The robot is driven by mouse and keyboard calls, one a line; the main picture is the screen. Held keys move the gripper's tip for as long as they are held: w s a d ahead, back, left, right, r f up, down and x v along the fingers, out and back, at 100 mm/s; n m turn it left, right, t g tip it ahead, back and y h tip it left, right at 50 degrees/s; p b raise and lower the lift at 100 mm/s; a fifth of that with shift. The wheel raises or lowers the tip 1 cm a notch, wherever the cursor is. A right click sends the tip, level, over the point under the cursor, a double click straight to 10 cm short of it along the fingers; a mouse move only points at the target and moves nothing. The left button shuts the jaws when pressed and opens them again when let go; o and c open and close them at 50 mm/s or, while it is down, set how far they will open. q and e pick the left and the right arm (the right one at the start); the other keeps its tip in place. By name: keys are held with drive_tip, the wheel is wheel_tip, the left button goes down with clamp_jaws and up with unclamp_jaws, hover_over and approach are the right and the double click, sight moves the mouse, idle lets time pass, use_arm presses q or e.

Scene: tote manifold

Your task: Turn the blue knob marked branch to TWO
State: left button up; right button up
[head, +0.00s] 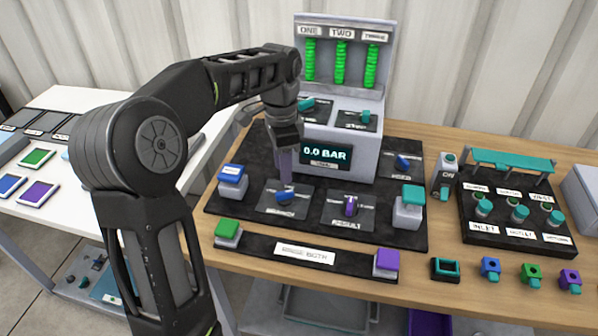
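The blue knob (291,195) sits on a dark plate with a label that seems to read BRANCH, on the black panel (240,205) at the front of the grey manifold unit. My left gripper (287,182) points down from above, its fingertips at the knob and covering part of it. I cannot tell whether they touch it or how far apart they are. The knob's pointer and scale marks are too small and partly hidden to read. My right gripper is not in view.
A purple knob (351,206) marked RESULT stands just right. Blue (232,174), green (228,230), purple (387,260) and teal (412,194) buttons surround the knobs. The display (326,153) reads 0.0 BAR. A black valve block (515,215) stands at the right.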

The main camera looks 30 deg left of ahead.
sight(284, 193)
use_arm(q)
drive_tip(key=shift+w+r, duration=0.1)
drive_tip(key=shift+w, duration=0.05)
drive_tip(key=shift+s+r, duration=0.1)
drive_tip(key=shift+s, duration=0.15)
drive_tip(key=shift+f, duration=4)
drive_tip(key=shift+c, duration=0.4)
clamp_jaws()
